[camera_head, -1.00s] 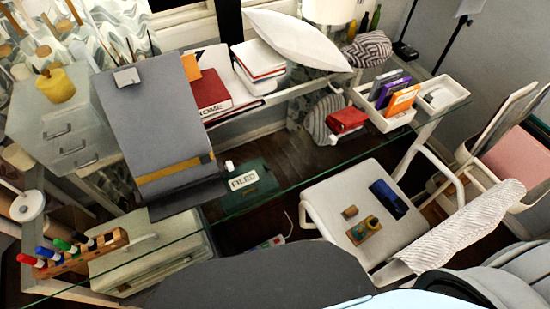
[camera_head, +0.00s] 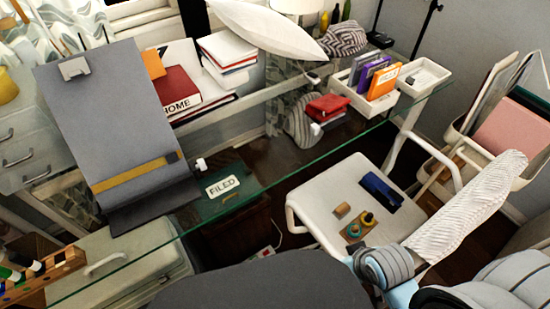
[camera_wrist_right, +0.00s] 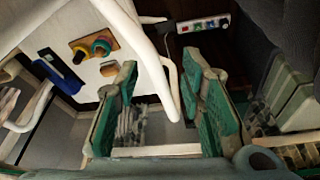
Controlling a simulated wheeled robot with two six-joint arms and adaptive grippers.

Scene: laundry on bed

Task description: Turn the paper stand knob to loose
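The grey paper stand (camera_head: 115,120) leans back on the glass desk, with a metal clip at its top and a yellow strip across its lower part. A small white knob (camera_head: 201,164) sticks out at its lower right side, beside the FILED label. My right gripper (camera_wrist_right: 160,62) is open and empty in the right wrist view, its green fingers apart above the floor near the white chair. The stand and knob do not show in that view. My left gripper is not in view.
The glass desk (camera_head: 275,165) has a front edge running across the view. A white chair (camera_head: 325,192) holding small objects stands before it. White trays (camera_head: 420,82) and a red book (camera_head: 181,92) are on the desk's back part. A power strip (camera_wrist_right: 203,27) lies on the floor.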

